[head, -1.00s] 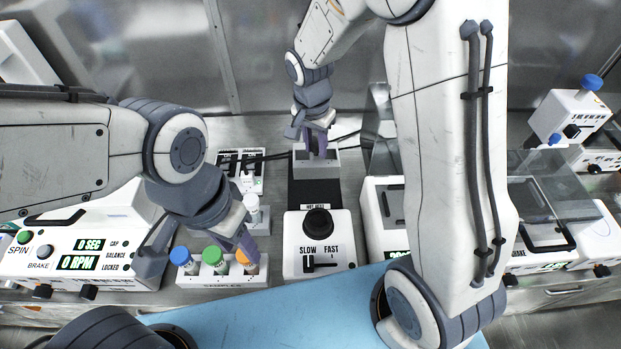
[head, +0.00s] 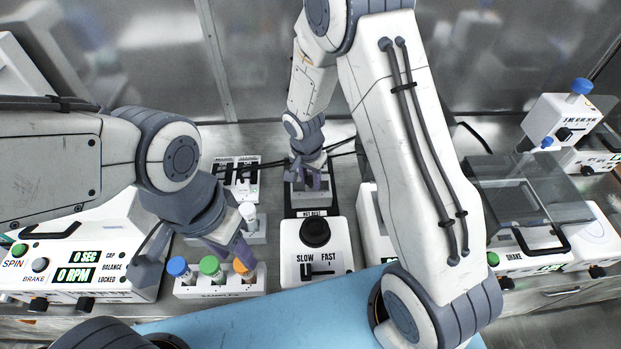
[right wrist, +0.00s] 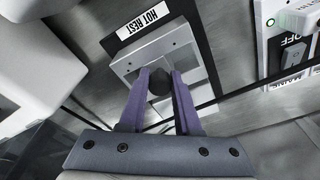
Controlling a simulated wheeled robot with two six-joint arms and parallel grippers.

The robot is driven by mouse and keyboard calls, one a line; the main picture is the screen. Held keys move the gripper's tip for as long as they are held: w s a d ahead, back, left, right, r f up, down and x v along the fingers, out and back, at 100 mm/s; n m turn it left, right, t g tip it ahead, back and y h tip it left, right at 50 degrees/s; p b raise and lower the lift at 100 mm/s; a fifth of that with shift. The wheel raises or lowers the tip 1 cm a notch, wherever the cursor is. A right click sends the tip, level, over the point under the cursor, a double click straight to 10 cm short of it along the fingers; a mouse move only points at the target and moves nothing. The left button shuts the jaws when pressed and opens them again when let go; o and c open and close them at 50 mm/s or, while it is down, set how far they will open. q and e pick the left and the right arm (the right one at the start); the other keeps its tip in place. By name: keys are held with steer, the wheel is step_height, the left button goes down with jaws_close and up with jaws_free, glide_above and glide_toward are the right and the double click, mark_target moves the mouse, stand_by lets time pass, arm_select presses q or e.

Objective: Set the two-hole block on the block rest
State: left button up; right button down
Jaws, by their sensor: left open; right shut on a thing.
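The two-hole block (head: 313,201) is a light grey block at the middle back of the head view. My right gripper (head: 309,182) is shut on its dark knob, which also shows between the purple fingers in the right wrist view (right wrist: 160,82). The block rest (right wrist: 116,44) is a dark pad labelled HOT REST. The block is over this pad and covers much of it; whether it touches the pad I cannot tell. My left gripper (head: 238,248) is open by the orange-capped tube (head: 243,267) in the sample rack.
The sample rack (head: 220,289) holds blue-, green- and orange-capped tubes. A mixer with a SLOW/FAST slider (head: 316,262) stands just in front of the rest. A spinner (head: 85,262) is at left. White machines stand at right.

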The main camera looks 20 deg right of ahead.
mark_target(307, 191)
steer(key=shift+f, duration=0.1)
steer(key=c, duration=0.6)
jaws_free()
step_height(307, 191, up, 12)
steer(key=s+a+b, duration=0.1)
steer(key=s+a+r+n, duration=0.2)
steer(key=s+n, duration=0.3)
steer(key=s, duration=0.3)
steer(key=s+a+r+n+y, duration=0.1)
steer(key=s+a+r+n, duration=0.1)
steer(key=s+n, duration=0.4)
steer(key=s+a+r+n+g+y, duration=0.1)
steer(key=s+a+r+n, duration=0.1)
steer(key=s+n, duration=0.3)
steer(key=s+a, duration=0.1)
steer(key=s, duration=0.3)
steer(key=shift+s+a+r, duration=0.35)
steer(key=shift+s+r, duration=0.05)
